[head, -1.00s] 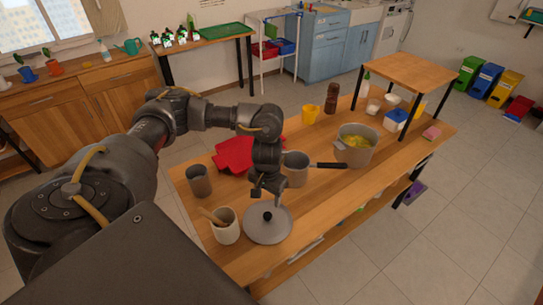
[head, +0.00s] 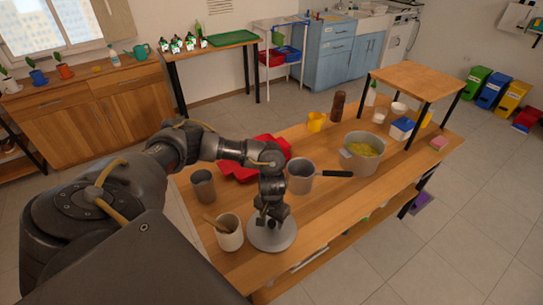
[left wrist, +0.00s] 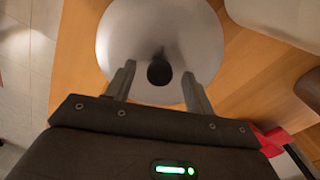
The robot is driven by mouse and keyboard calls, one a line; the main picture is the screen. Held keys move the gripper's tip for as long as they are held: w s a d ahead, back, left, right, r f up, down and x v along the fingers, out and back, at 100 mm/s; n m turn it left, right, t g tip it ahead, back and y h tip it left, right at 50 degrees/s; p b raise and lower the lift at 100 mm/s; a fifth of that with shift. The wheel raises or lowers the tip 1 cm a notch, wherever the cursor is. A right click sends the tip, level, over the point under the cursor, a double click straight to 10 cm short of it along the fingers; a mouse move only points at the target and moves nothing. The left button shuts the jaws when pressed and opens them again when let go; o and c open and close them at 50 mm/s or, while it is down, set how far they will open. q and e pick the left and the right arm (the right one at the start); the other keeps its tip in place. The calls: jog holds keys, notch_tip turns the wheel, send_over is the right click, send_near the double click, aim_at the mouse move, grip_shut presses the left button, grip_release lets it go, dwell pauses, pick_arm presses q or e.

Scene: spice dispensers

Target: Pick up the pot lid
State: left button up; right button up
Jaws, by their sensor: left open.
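The pot lid (head: 283,240) is a round grey disc lying on the wooden table near its front edge. Its dark knob (left wrist: 159,73) shows in the left wrist view, between my two fingers. My left gripper (head: 267,221) is just above the lid, pointing down, and hides the knob in the head view. In the left wrist view my left gripper (left wrist: 160,82) is open, with one finger on each side of the knob and a gap on both sides. My right gripper is not in view.
A white cup with a wooden utensil (head: 229,236) stands close to the left of the lid. A grey saucepan (head: 300,177), a red object (head: 240,172) and a grey cup (head: 203,187) stand behind. A large pot (head: 361,155) is farther right.

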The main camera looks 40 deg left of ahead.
pick_arm(q)
jog(key=shift+f, duration=0.5)
jog(key=c, duration=1.1)
jog(key=shift+r, duration=0.15)
